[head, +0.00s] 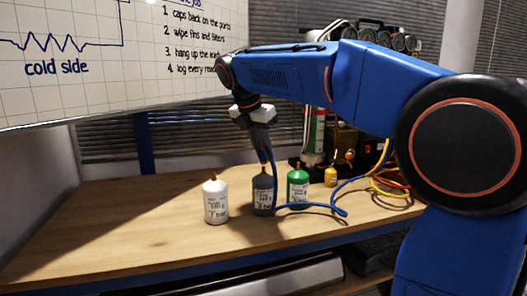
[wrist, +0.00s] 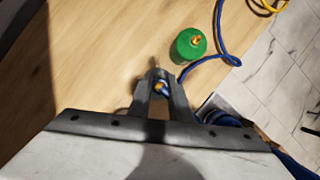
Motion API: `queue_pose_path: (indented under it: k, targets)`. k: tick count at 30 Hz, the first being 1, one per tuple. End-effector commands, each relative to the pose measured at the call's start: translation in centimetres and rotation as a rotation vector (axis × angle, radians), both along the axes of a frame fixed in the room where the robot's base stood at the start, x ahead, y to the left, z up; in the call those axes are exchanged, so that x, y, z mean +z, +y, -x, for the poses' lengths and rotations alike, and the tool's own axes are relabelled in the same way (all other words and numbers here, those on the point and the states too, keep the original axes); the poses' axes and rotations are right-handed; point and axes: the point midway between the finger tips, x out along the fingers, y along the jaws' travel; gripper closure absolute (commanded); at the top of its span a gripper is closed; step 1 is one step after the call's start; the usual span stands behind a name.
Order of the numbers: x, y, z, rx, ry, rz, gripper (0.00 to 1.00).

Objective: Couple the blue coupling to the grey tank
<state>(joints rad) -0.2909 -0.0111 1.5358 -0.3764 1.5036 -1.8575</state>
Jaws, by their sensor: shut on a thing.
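The grey tank (head: 263,197) stands upright on the wooden bench between a white tank and a green tank. My gripper (head: 264,160) points down right over its top. In the wrist view my gripper's fingers (wrist: 158,82) are closed on the small blue coupling (wrist: 161,87), which shows as a blue and orange spot. The blue hose (head: 310,207) runs from the gripper down past the grey tank and along the bench to the right. The fingers mostly hide the coupling, and I cannot tell whether it touches the tank's port.
The white tank (head: 215,202) is left of the grey one. The green tank (head: 298,190) is close on its right and shows in the wrist view (wrist: 188,45). A small yellow cylinder (head: 330,178) and yellow and red hoses (head: 385,183) lie further right. The bench's left side is clear.

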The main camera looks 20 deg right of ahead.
Motion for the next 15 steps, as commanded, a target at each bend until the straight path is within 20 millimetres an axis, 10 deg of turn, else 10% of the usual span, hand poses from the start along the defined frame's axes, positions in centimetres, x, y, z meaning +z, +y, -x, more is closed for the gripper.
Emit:
queue_pose_path:
  k: [15]
  targets:
    - [-0.41,-0.01,0.0,0.0,0.0,0.0,1.0]
